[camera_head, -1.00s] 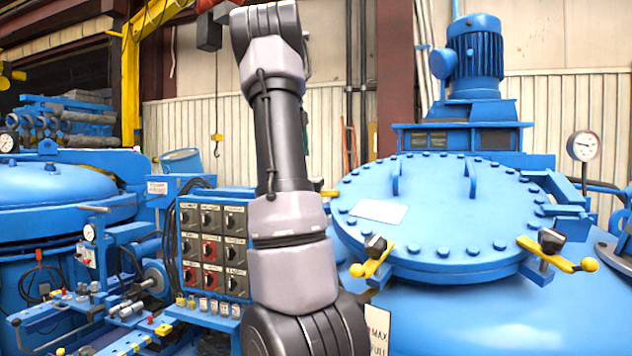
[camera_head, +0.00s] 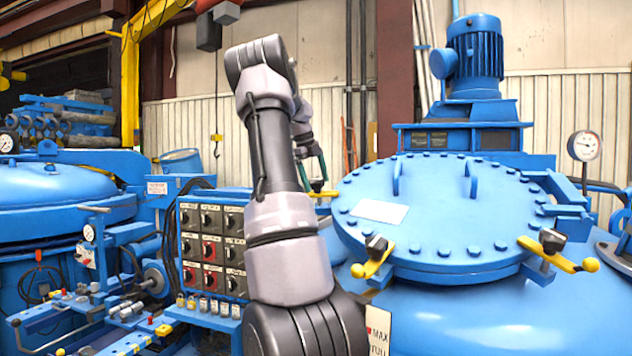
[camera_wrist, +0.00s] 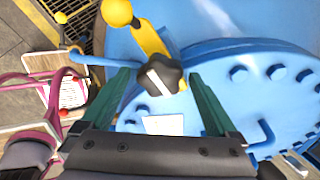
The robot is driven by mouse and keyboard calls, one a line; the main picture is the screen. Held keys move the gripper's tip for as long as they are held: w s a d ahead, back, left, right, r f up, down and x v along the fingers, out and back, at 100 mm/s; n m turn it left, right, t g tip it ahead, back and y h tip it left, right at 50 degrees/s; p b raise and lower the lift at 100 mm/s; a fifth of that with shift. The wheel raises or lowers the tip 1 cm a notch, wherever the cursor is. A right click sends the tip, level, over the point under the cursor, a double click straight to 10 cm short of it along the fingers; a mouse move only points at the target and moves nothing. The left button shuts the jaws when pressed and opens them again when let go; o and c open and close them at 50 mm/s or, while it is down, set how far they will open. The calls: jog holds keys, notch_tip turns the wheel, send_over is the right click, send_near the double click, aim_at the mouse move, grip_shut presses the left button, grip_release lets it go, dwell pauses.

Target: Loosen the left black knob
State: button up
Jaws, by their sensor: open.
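In the head view one black knob (camera_head: 377,245) sits on a yellow lever at the lid's front left, and another black knob (camera_head: 551,241) at its front right. A third yellow lever (camera_head: 324,193) shows at the lid's far left edge, partly hidden. My gripper (camera_head: 318,172) is beside that lever, with green fingers pointing down. In the wrist view a black star-shaped knob (camera_wrist: 160,75) on a yellow lever with a ball end (camera_wrist: 117,12) lies between my open fingers (camera_wrist: 160,85), with gaps on both sides. The wrist view alone does not settle which knob it is.
The round blue lid (camera_head: 450,215) has bolts, raised handles and a white plate (camera_head: 380,211). A motor (camera_head: 475,60) stands behind it, and a gauge (camera_head: 584,146) to the right. A switch panel (camera_head: 211,248) stands left of my arm.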

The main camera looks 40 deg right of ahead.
jog(key=shift+f, duration=0.15)
jog(key=shift+c, duration=0.3)
jog(key=c, duration=1.3)
